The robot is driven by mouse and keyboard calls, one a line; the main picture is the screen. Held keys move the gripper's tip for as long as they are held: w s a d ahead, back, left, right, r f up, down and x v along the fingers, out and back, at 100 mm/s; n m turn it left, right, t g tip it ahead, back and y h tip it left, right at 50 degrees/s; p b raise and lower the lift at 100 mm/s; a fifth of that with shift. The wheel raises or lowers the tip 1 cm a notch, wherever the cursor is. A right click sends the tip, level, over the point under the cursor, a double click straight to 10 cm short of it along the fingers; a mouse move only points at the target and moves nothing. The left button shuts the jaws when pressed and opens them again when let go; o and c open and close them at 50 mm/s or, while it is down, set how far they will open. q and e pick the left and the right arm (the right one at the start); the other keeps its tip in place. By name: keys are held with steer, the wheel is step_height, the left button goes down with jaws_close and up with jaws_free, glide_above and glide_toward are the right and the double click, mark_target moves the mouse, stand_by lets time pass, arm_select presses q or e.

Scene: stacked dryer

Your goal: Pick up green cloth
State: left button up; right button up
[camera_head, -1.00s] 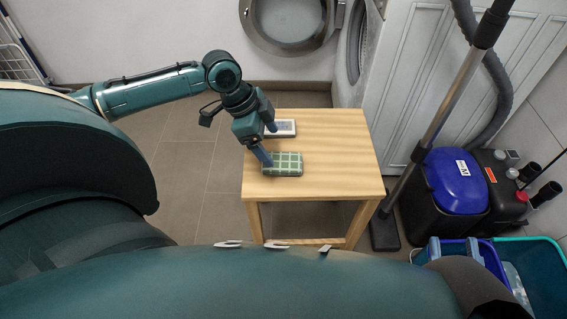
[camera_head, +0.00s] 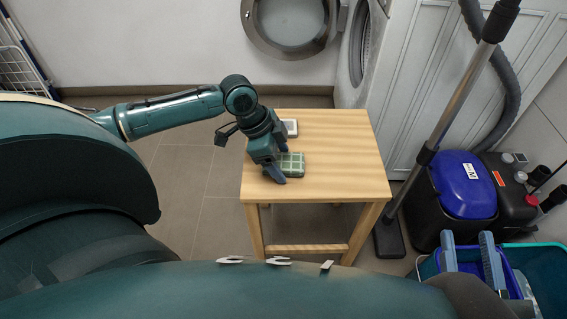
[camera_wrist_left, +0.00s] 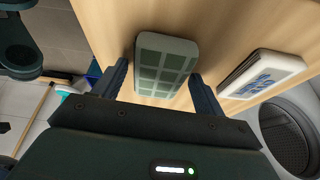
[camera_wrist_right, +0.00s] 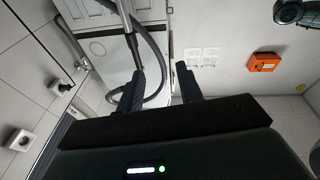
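The green checked cloth (camera_head: 292,163), folded into a flat block, lies on the wooden stool. In the left wrist view the cloth (camera_wrist_left: 165,66) sits between the two fingers, with a gap on the finger sides. My left gripper (camera_head: 279,170) is open over the cloth and hides its left part; it also shows in the left wrist view (camera_wrist_left: 160,85). I cannot tell whether a finger touches it. My right gripper (camera_wrist_right: 160,85) is open and empty, pointing toward a wall and hose; in the head view its fingers (camera_head: 470,258) show at the lower right.
A white folded item with blue marking (camera_wrist_left: 262,75) lies on the stool (camera_head: 340,170) beside the cloth. A vacuum tube (camera_head: 440,120), a blue-lidded vacuum (camera_head: 467,185) and a teal bin (camera_head: 535,265) stand at the right. The stool's right half is clear.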

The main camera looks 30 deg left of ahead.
mark_target(279, 160)
arm_select(q)
steer(key=c, duration=0.9)
steer(key=shift+r, duration=0.35)
step_height(279, 160, up, 9)
steer(key=p, duration=0.4)
steer(key=shift+f, duration=0.15)
steer(key=shift+r+p, duration=0.3)
steer(key=shift+r, duration=0.05)
arm_select(e)
steer(key=shift+s+d+f+n+g+h, duration=0.15)
steer(key=shift+d+f+n+g+h, duration=0.15)
steer(key=shift+d+h, duration=0.25)
